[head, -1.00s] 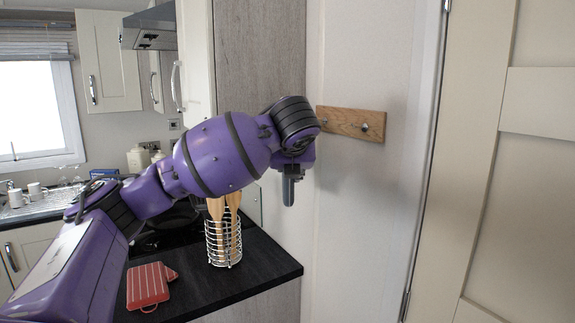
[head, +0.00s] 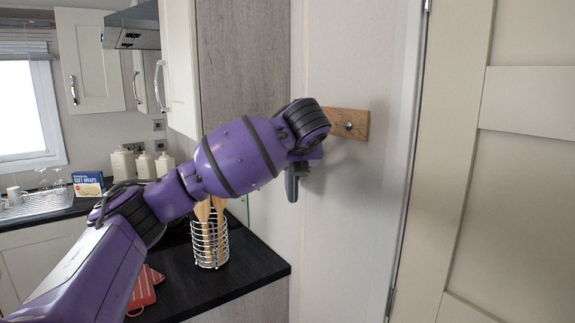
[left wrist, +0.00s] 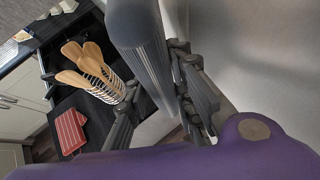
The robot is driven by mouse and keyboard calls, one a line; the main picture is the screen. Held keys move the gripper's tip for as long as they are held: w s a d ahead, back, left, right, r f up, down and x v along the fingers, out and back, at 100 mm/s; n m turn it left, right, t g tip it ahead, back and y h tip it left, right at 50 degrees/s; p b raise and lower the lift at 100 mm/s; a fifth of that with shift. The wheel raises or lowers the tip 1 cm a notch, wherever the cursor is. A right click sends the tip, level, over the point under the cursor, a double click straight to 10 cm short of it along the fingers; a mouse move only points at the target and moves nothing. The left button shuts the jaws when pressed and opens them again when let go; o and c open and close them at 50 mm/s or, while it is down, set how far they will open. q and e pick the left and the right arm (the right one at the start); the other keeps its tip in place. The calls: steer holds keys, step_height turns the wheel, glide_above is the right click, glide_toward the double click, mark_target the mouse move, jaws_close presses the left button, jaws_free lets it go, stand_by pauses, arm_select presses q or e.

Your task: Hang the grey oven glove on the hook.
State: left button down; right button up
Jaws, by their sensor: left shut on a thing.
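The grey oven glove (left wrist: 140,45) is in my left gripper (left wrist: 160,95), its ribbed grey face showing between the fingers in the left wrist view. In the head view a narrow grey part of the glove (head: 292,184) hangs below my left wrist, seen nearly edge-on. The hook (head: 348,126) is a small metal peg on a wooden board (head: 359,118) on the pale wall. The glove is lower than the hook and to its left in the picture. My wrist covers the board's left end. My right gripper is not in view.
A wire holder (head: 210,255) with wooden utensils (head: 203,212) stands on the dark counter (head: 255,275). A red striped cloth item (head: 145,290) lies near it. A panelled door (head: 455,160) is at the right. The wall below the board is clear.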

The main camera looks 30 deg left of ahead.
arm_select(q)
steer(key=shift+w+d+f, duration=0.3)
steer(key=shift+w, duration=0.25)
steer(key=shift+w+d+f, duration=0.25)
steer(key=shift+w+f, duration=0.05)
steer(key=shift+w, duration=0.3)
steer(key=shift+w+d+f, duration=0.3)
steer(key=shift+w, duration=0.25)
steer(key=c, duration=1.7)
jaws_free()
steer(key=shift+d, duration=0.1)
steer(key=shift+c, duration=0.2)
steer(key=o, duration=0.3)
steer(key=shift+w, duration=0.25)
steer(key=shift+o, duration=0.2)
steer(key=shift+s+r, duration=0.1)
steer(key=shift+s, duration=0.05)
